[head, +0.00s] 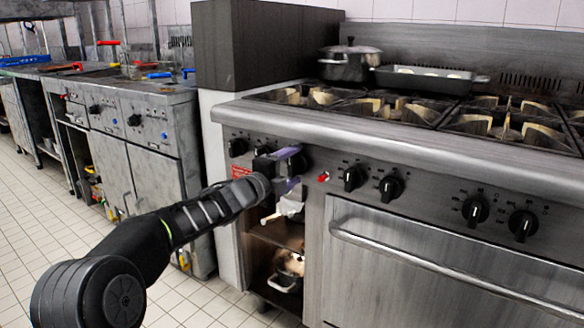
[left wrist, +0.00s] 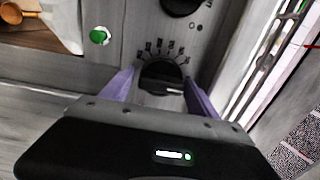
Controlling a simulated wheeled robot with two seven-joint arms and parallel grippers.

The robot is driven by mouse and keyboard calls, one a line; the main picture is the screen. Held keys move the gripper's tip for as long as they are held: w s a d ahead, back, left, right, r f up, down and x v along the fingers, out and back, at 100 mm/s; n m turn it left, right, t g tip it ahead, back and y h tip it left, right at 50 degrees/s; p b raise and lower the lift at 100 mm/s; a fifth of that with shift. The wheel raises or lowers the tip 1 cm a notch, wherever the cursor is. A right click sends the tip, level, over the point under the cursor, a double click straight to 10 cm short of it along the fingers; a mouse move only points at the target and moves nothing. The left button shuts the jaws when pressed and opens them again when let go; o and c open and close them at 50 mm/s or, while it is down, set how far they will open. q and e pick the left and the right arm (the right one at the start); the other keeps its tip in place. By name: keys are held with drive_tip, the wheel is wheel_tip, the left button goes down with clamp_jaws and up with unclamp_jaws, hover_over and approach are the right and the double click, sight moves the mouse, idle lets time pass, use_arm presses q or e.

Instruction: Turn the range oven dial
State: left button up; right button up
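The range (head: 410,150) has a sloped steel front panel with a row of black dials. My left gripper (head: 291,170) is at the left part of this panel, its purple fingers facing it. In the head view, the gripper partly hides this area. My right gripper is not in view.
More black dials (head: 354,178) run along the panel to the right. The oven door handle (head: 440,262) sticks out below. An open shelf with a pan (head: 286,272) lies under the gripper. A pot (head: 349,62) and tray (head: 425,79) stand on the range top.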

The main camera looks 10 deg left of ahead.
use_arm(q)
drive_tip(key=shift+o, duration=0.6)
drive_tip(key=v, duration=0.8)
drive_tip(key=shift+p, duration=0.3)
